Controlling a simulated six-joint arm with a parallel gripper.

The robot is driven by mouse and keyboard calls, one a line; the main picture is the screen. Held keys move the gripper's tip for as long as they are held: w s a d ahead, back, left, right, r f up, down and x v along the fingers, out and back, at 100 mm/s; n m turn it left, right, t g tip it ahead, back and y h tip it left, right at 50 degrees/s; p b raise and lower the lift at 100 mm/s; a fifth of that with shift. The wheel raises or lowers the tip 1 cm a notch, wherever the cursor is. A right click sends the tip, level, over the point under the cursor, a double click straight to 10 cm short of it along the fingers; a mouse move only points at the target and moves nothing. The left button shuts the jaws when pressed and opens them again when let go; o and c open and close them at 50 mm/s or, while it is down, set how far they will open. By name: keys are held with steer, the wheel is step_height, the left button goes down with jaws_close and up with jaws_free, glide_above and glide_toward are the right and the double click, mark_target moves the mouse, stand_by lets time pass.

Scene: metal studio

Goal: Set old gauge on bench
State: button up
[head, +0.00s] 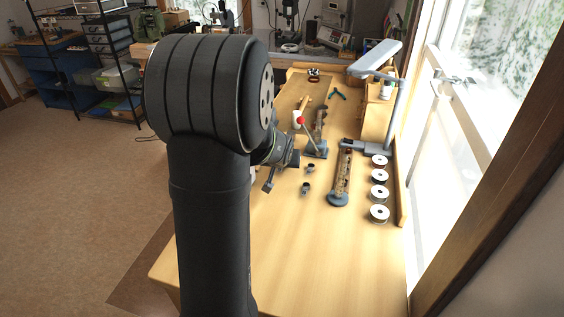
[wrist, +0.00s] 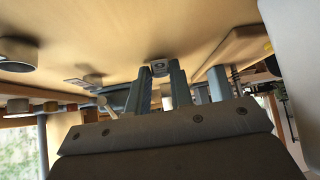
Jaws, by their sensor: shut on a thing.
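My gripper (wrist: 160,84) points at the bench top in the wrist view, its two grey fingers close together. It is shut on a small grey piece (wrist: 159,67) at the fingertips, likely the old gauge; no dial face shows. In the head view my gripper (head: 268,186) is over the left part of the wooden bench (head: 310,245), mostly hidden behind my arm, and the held piece cannot be made out. The bench top (wrist: 120,32) also shows in the wrist view. I cannot tell whether the held piece touches it.
Two small dark fittings (head: 306,187) stand right of the gripper. A lever tool with a red knob (head: 300,120) and a tall slotted stand (head: 341,180) are behind and right. Several white spools (head: 379,213) line the right edge, near a lamp (head: 374,57). The bench's front is clear.

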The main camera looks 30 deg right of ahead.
steer(key=shift+s+a+f, duration=0.1)
steer(key=shift+f, duration=0.3)
steer(key=shift+s+a+f, duration=0.1)
steer(key=shift+s+f, duration=0.05)
steer(key=shift+f, duration=0.25)
steer(key=o, duration=0.9)
steer(key=shift+a, duration=0.1)
steer(key=shift+s+a+r, duration=0.15)
steer(key=shift+a+r, duration=0.05)
steer(key=shift+r, duration=0.25)
steer(key=v, duration=1.1)
steer(key=d+v, duration=0.1)
steer(key=v, duration=0.5)
steer(key=shift+r, duration=0.25)
